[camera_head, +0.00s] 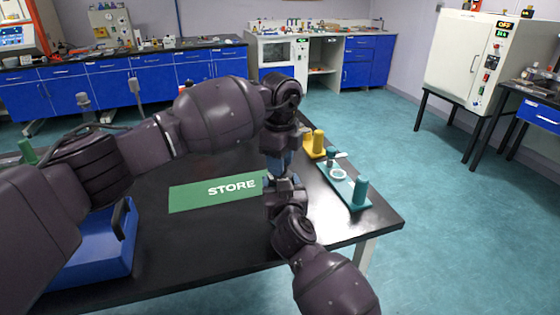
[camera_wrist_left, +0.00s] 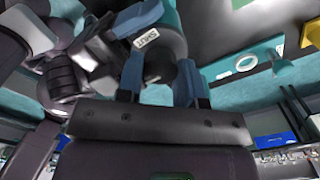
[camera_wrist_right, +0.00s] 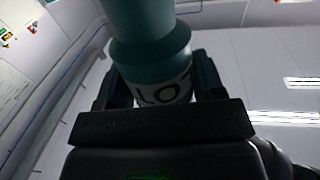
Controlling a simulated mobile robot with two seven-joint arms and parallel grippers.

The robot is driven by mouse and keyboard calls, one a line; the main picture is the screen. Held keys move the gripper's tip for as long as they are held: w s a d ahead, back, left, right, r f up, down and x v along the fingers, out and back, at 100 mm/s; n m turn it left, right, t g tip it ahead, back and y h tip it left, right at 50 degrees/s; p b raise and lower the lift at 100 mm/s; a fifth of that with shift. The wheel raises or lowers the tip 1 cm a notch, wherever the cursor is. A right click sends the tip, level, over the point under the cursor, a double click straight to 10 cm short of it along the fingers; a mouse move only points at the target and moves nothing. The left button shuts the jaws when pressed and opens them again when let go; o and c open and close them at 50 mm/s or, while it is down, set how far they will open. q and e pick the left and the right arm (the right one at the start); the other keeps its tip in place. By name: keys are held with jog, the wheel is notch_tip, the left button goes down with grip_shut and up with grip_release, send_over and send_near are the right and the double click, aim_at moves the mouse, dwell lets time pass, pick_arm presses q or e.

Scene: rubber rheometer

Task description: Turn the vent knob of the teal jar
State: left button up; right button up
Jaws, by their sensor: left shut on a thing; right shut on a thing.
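The teal jar (camera_wrist_right: 150,30) fills the upper middle of the right wrist view, with a partly hidden white label. My right gripper (camera_wrist_right: 155,85) is shut on it, one finger on each side. In the head view the jar is mostly hidden between my two grippers. My left gripper (camera_wrist_left: 158,85) is above it, pointing down, with its blue fingers closed around the vent area. My right gripper (camera_head: 283,188) comes in from the front, low over the table.
A green STORE mat (camera_head: 205,196) lies left of the grippers on the black table (camera_head: 180,250). A teal board (camera_head: 350,200) with posts and a white ring, and a yellow fixture (camera_head: 318,143), stand to the right. A blue case (camera_head: 105,255) sits at front left.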

pick_arm(q)
jog(key=shift+m, duration=0.4)
jog(key=m, duration=0.3)
jog(key=shift+m, duration=0.3)
jog(key=m, duration=0.4)
jog(key=shift+m, duration=0.3)
jog(key=m, duration=0.4)
jog(key=shift+m, duration=2.5)
jog(key=o, duration=0.9)
jog(key=shift+o, duration=0.2)
